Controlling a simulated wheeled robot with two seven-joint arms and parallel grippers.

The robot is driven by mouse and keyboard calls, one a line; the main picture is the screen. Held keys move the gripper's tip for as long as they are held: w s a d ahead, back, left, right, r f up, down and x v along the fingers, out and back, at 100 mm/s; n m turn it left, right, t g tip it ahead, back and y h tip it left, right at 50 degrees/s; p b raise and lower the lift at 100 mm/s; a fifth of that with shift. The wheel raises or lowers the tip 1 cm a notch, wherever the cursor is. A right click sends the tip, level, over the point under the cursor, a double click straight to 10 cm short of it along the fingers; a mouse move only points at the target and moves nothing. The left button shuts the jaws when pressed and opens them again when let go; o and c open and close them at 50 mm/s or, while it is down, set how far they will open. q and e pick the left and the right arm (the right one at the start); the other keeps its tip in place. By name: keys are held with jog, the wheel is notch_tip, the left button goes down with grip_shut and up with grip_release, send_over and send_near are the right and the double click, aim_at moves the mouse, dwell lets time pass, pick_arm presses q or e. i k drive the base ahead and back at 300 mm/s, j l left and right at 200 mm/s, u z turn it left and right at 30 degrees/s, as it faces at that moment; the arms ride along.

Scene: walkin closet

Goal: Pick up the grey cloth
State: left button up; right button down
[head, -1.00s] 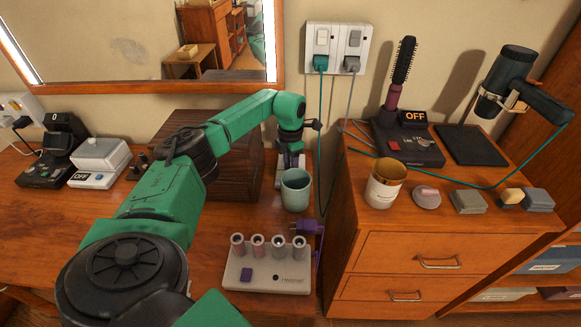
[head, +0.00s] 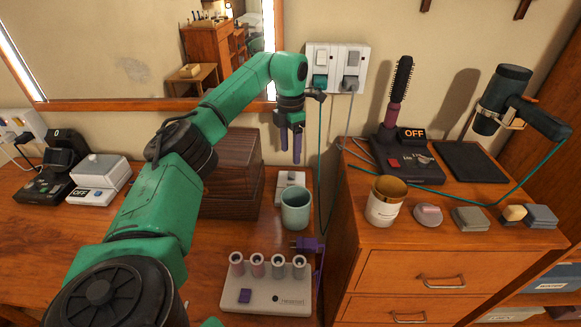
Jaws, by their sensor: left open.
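No item is plainly a grey cloth. Two small folded-looking grey pieces lie on the right cabinet top: a grey-olive one (head: 470,218) and a blue-grey one (head: 541,216); I cannot tell whether either is the cloth. My left gripper (head: 290,155) points down with its two purple fingers apart and nothing between them. It hangs in front of the wall, above a small pale device (head: 291,180) and a teal cup (head: 296,208), well to the left of the grey pieces. My right gripper is not in view.
A white-and-gold cup (head: 385,202), a round grey piece (head: 428,214) and a hairbrush stand (head: 409,163) share the cabinet top (head: 440,242). A hair dryer (head: 503,100) with a teal cord stands behind. A dark wooden box (head: 232,180) is beside my left arm.

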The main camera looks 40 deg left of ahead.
aim_at(537, 216)
jog(key=k+l, duration=1.2)
jog(key=l, duration=0.15)
